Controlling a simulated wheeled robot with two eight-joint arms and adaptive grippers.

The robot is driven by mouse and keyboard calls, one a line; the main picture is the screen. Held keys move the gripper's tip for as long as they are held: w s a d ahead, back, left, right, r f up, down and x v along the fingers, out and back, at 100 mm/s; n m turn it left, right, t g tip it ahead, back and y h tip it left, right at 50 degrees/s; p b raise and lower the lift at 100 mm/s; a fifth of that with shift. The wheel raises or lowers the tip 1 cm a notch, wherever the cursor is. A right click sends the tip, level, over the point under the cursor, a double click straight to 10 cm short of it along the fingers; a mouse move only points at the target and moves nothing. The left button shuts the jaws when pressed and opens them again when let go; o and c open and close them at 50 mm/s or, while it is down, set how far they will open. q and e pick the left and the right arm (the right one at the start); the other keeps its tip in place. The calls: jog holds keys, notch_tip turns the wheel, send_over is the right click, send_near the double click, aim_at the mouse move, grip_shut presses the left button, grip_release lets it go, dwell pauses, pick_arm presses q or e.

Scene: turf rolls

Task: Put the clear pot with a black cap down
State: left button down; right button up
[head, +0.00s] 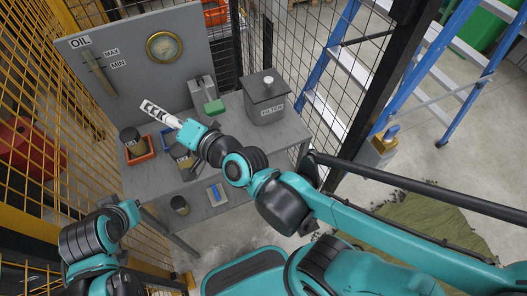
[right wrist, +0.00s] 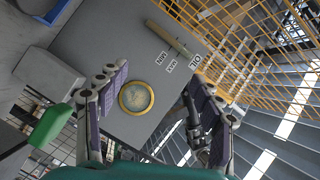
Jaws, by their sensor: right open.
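My right gripper (head: 160,114) is raised in front of the grey upright panel, above the bench. In the right wrist view its two fingers (right wrist: 155,110) are spread apart, with nothing seen held between them. A dark-capped pot (head: 130,138) sits in the orange tray at the bench's left. Another dark-capped pot (head: 181,156) stands on the bench below my right wrist, partly covered by the arm. A third dark-capped pot (head: 179,204) is on the lower shelf. I cannot tell which is the clear one. My left arm is at the lower left; its gripper is not visible.
The orange tray (head: 139,156) and a blue tray (head: 165,138) are on the bench. A grey filter box (head: 265,103) stands at its right; a green-ended grey device (head: 205,95) is behind. The panel (head: 130,60) carries a round gauge (head: 164,47). Bench front is partly clear.

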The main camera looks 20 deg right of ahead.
jog(key=s+d+f+n+g+h, duration=0.3)
jog(key=s+d+f, duration=0.2)
jog(key=d, duration=0.5)
jog(key=s+d+f+n+g+h, duration=0.4)
jog(key=s+d+f, duration=0.1)
jog(key=d+f, duration=0.4)
jog(key=shift+s+d+n+h, duration=0.3)
jog(key=shift+s+d, duration=0.05)
jog(key=shift+d, duration=0.25)
